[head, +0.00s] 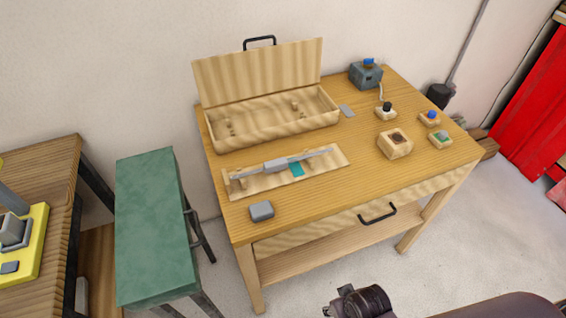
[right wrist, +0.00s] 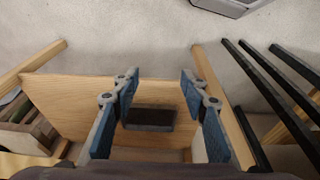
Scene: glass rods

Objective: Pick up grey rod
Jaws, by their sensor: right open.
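The grey rod (head: 318,154) lies along a light wooden holder (head: 262,184) on the wooden table, slanting up to the right. A thicker grey sleeve sits around its middle, and a small teal piece is beside it. My right gripper (right wrist: 158,88) shows in the right wrist view with its blue-padded fingers spread apart and nothing clearly held between them. The rod cannot be made out in that view. My left gripper is in neither view.
An open wooden case (head: 262,131) stands behind the holder. A grey box (head: 261,211) sits at the front left. Small wooden blocks with knobs, including one (head: 395,144), and a blue-grey device (head: 365,76) stand on the right. A green-topped stool (head: 155,235) is left of the table.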

